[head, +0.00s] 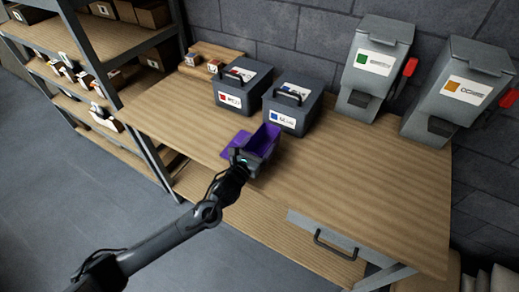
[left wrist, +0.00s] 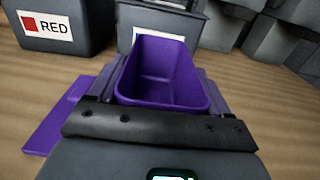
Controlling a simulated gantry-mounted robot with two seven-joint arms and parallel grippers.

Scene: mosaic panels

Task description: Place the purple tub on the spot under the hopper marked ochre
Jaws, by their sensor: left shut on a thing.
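The purple tub (head: 264,137) is near the front edge of the wooden table, in front of the box labelled blue. It is open-topped and looks empty in the left wrist view (left wrist: 165,72). My left gripper (head: 249,160) is shut on the tub, with its dark fingers at the tub's near end. I cannot tell whether the tub touches the table. The grey hopper with the ochre label (head: 467,92) stands at the back right, with a red lever at its side. No marked spot is clear below it. My right gripper is not in view.
A flat purple piece (left wrist: 62,118) lies left of the tub. The red-labelled box (head: 238,88) and blue-labelled box (head: 294,103) stand behind. A green-marked hopper (head: 374,65) is left of the ochre one. The table's right front (head: 375,195) is clear. Shelves (head: 60,75) stand left.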

